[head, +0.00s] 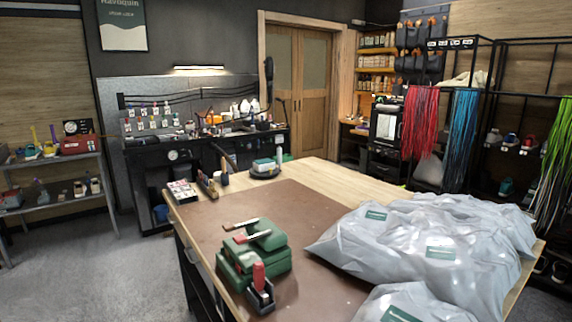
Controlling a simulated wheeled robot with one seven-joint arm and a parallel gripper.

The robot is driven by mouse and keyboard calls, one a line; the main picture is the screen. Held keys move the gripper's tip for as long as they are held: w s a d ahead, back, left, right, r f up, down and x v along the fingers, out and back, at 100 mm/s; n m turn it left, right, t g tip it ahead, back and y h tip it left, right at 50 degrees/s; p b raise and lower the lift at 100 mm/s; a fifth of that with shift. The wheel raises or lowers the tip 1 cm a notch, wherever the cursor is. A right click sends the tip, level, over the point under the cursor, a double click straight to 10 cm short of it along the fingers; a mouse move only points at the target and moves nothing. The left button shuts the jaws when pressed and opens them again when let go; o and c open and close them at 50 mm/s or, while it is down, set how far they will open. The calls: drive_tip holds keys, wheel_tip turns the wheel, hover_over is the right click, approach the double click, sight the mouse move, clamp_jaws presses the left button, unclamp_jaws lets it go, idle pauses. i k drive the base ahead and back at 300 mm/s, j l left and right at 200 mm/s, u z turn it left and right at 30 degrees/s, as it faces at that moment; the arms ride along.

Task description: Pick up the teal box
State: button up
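A small box with a teal-blue top (264,163) sits near the far edge of the wooden workbench, on or in something dark at its base. It is too small to make out clearly. Dark green boxes (240,265) are stacked on the brown mat nearer to me, with brushes lying on top. Their colour is closer to green than teal. My gripper is not in view.
The workbench's brown mat (315,225) has bare room in its middle. Grey plastic bags (430,245) fill the right side. A red-handled tool (260,285) stands before the green boxes. A small tray (181,190) and brushes (208,184) lie at the far left.

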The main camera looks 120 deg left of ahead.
sight(262, 166)
drive_tip(key=u, duration=3.75)
drive_tip(key=j+u, duration=0.25)
drive_tip(key=i+j+u, duration=0.4)
drive_tip(key=i+j, duration=0.25)
drive_tip(key=i+j+u, duration=0.45)
drive_tip(key=i+j, duration=0.15)
drive_tip(key=i+u, duration=0.35)
drive_tip(key=i, duration=1.5)
drive_tip(key=i+z, duration=0.15)
drive_tip(key=i, duration=0.45)
drive_tip(key=i+z, duration=0.15)
drive_tip(key=i, duration=0.4)
drive_tip(key=i+j+z, duration=0.15)
drive_tip(key=i, duration=0.4)
drive_tip(key=i+l+z, duration=0.15)
drive_tip(key=i+z, duration=1.15)
drive_tip(key=i+j+z, duration=0.3)
drive_tip(key=z, duration=0.15)
drive_tip(key=i+z, duration=0.3)
drive_tip(key=z, duration=0.15)
drive_tip(key=i+z, duration=0.3)
drive_tip(key=z, duration=0.15)
drive_tip(key=i+j+z, duration=0.15)
drive_tip(key=z, duration=0.35)
drive_tip(key=i+j+z, duration=0.45)
drive_tip(key=k+l, duration=0.1)
